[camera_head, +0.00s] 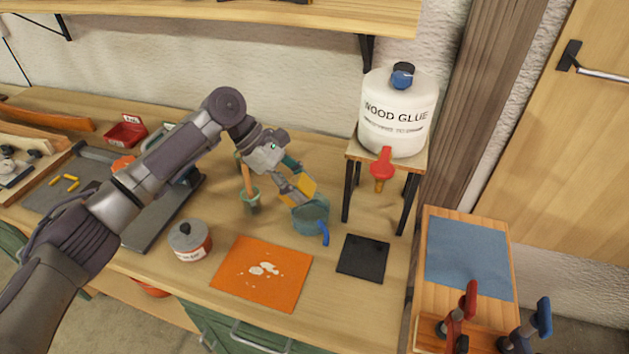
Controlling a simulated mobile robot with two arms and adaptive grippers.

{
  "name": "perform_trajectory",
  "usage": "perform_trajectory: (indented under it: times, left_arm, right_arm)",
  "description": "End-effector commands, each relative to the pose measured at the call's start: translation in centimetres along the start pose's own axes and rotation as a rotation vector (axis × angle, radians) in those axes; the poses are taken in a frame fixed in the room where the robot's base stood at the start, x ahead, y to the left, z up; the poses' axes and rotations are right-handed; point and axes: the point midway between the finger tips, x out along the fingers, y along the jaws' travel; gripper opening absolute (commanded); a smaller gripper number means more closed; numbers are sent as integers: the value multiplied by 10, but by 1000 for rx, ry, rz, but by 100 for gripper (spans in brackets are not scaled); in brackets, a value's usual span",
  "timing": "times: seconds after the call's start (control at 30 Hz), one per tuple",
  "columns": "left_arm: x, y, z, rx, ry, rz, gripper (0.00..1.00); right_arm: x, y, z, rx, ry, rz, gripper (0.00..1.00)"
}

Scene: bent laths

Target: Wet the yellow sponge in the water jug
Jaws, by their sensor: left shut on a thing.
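The yellow sponge (309,187) is in the fingers of my left gripper (297,191), which is shut on it. The sponge is at the mouth of the water jug (309,222), a blue-grey jug standing upright on the bench with a bright blue handle toward the front right. The gripper comes from the upper left and hides part of the sponge and of the jug's rim. I cannot tell whether the sponge touches water; no water surface can be made out. My right gripper is not in view.
An orange mat (240,283) with white blobs and a dark square pad (363,259) lie in front of the jug. A round tin (190,241) is at left. The wood glue container (397,112) stands on a raised stand (410,166). Clamps (457,318) are at lower right.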

Motion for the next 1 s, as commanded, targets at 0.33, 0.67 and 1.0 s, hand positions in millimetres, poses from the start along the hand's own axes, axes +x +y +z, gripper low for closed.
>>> perform_trajectory:
  times: [0.33, 0.67, 1.0]
  left_arm:
    - [36, 50, -7, -268, -216, 297, 18]
    - [44, 52, -15, -275, -223, 313, 18]
    - [61, 52, -30, -272, -221, 313, 18]
  right_arm:
    - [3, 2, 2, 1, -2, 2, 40]
    - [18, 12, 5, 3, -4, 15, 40]
    - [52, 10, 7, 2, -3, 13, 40]
